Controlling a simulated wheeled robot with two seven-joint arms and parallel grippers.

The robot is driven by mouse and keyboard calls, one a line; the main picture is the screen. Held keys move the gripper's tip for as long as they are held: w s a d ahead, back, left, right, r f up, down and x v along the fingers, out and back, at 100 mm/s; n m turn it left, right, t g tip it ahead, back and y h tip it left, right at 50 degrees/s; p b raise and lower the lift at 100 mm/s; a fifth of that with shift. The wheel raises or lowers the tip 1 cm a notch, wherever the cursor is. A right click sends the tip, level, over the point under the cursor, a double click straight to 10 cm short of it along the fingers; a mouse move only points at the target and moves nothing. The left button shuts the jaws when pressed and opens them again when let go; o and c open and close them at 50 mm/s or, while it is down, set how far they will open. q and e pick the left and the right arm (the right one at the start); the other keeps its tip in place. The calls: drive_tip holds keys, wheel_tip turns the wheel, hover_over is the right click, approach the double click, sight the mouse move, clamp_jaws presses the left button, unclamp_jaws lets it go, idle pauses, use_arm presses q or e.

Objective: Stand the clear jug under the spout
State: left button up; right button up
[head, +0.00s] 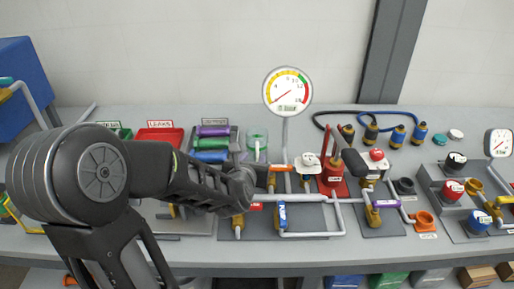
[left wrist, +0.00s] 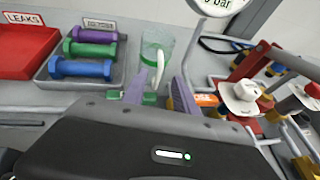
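The clear jug (head: 257,138), see-through with a green tint, stands on the bench behind my left gripper (head: 251,162). In the left wrist view the jug (left wrist: 157,42) is just ahead, with a pale upright handle (left wrist: 160,66) facing me. The left gripper (left wrist: 158,88) is open, its two purple-grey fingers apart on either side of the handle's line. I cannot tell whether they touch it. My left arm hides part of the bench and pipework in the head view. I cannot pick out the spout for certain. My right gripper is not in view.
A tray of purple, green and blue cylinders (head: 211,145) and a red tray (head: 159,137) lie left of the jug. A gauge (head: 288,92) on a post and pipework with an orange valve handle (head: 280,168) stand right of it. A red device (head: 333,178) stands further right.

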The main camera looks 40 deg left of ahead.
sight(257, 154)
use_arm(q)
drive_tip(key=shift+w+a+f, duration=0.2)
drive_tip(key=shift+w+a, duration=0.05)
drive_tip(key=shift+w, duration=0.2)
drive_tip(key=p+x, duration=0.1)
drive_tip(key=x, duration=0.3)
drive_tip(key=shift+f, duration=0.1)
drive_tip(key=shift+c, duration=0.2)
clamp_jaws()
idle(0.4)
idle(1.0)
